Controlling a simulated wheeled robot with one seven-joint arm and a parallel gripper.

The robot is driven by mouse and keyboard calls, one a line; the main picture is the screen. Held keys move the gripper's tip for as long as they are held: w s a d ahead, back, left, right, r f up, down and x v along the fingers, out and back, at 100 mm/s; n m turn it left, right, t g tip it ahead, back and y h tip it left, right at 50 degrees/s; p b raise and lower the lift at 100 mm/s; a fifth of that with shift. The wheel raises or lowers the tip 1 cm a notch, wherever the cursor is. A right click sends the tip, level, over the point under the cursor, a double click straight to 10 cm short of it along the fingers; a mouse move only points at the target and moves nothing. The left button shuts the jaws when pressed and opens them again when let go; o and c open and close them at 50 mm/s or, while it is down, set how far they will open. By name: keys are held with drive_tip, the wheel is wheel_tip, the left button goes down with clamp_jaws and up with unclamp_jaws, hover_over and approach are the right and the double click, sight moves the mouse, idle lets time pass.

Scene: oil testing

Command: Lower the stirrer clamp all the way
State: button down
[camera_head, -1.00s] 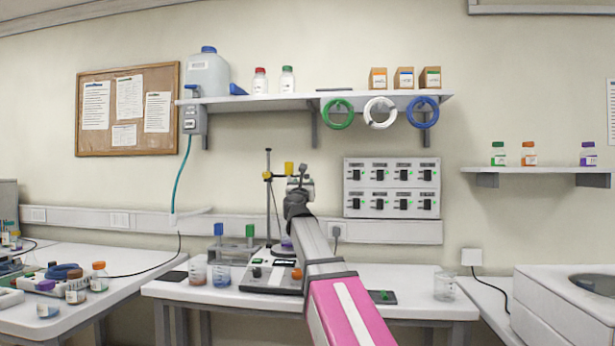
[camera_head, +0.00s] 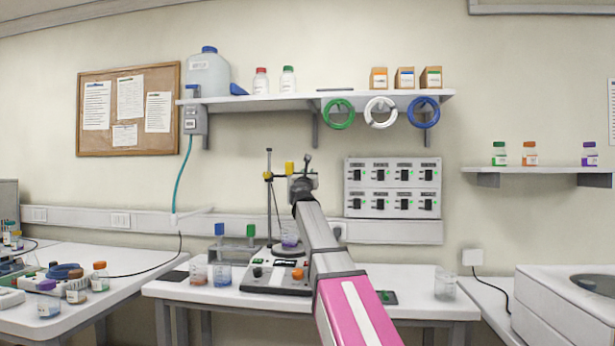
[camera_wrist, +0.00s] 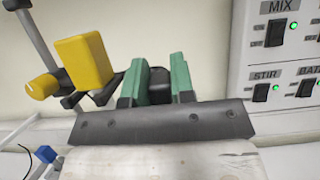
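The stirrer clamp shows as a yellow block (camera_head: 289,168) on an arm from the upright rod (camera_head: 268,215), high above the stirrer base (camera_head: 275,278). A small yellow knob (camera_head: 267,176) sits where that arm meets the rod. In the wrist view the yellow block (camera_wrist: 84,62) and knob (camera_wrist: 42,87) are left of my gripper (camera_wrist: 157,78). Its green fingers stand apart, with a dark part between or behind them; I see nothing gripped. In the head view my gripper (camera_head: 304,168) is just right of the block; its fingertips are hard to make out.
A switch panel (camera_head: 393,187) is on the wall close to my gripper's right. The bench's right part is mostly clear, with a glass beaker (camera_head: 445,284).

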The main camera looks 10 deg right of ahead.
wheel_tip(320, 180, down, 14)
drive_tip(key=shift+f, duration=0.25)
idle(0.4)
drive_tip(key=c, duration=1)
unclamp_jaws()
drive_tip(key=shift+o, duration=0.2)
drive_tip(key=shift+s, duration=0.1)
drive_tip(key=v, duration=1)
drive_tip(key=shift+s+f, duration=0.2)
drive_tip(key=shift+s, duration=0.1)
